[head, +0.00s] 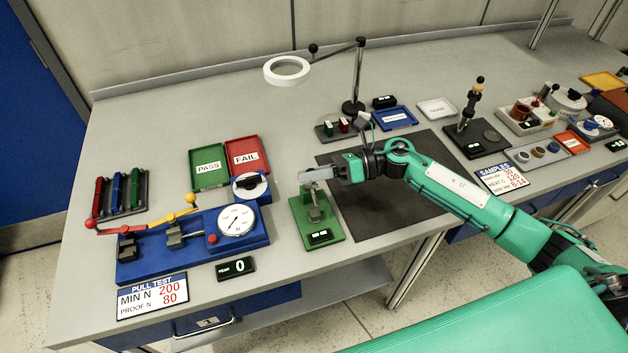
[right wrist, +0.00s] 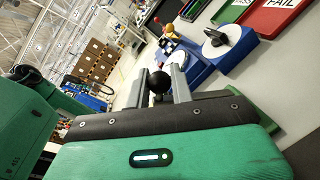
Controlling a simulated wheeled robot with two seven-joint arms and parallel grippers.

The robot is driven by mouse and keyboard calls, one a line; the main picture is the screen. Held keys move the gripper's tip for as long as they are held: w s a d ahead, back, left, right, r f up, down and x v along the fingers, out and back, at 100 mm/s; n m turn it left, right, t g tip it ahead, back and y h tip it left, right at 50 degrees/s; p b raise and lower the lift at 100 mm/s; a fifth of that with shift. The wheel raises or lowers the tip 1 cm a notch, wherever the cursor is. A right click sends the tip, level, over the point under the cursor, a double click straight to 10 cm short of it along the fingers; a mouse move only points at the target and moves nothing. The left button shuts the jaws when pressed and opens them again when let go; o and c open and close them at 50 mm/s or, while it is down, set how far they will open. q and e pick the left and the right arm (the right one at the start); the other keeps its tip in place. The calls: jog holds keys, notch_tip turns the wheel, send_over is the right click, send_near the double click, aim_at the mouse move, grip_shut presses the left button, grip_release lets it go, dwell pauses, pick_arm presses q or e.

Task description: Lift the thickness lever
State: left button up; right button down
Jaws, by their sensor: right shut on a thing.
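The thickness gauge stands on a green base (head: 318,218) near the front edge of the bench, with a grey post and anvil and a small black display (head: 319,236). My right gripper (head: 316,175) is directly above the gauge and hides its upper part in the head view. In the right wrist view, the black ball knob of the thickness lever (right wrist: 158,82) sits between the two grey fingers of my right gripper (right wrist: 160,84). The gripper is shut on the lever at this knob. The lever's arm is mostly hidden. My left gripper is not in view.
A blue pull tester (head: 190,245) with a dial stands left of the gauge. Green PASS (head: 209,176) and red FAIL (head: 247,151) trays lie behind it. A magnifier lamp (head: 287,70) stands behind. A dark mat (head: 385,215) lies under my right forearm.

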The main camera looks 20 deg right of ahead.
jog(key=shift+w+r+m, duration=0.15)
jog(key=shift+w+m, duration=0.25)
jog(key=shift+w, duration=0.05)
jog(key=shift+w+r+b, duration=0.15)
jog(key=shift+w+b, duration=0.15)
jog(key=shift+b, duration=0.2)
jog(key=shift+w, duration=0.1)
jog(key=c, duration=1.3)
grip_release()
jog(key=shift+o, duration=0.2)
jog(key=shift+d, duration=0.1)
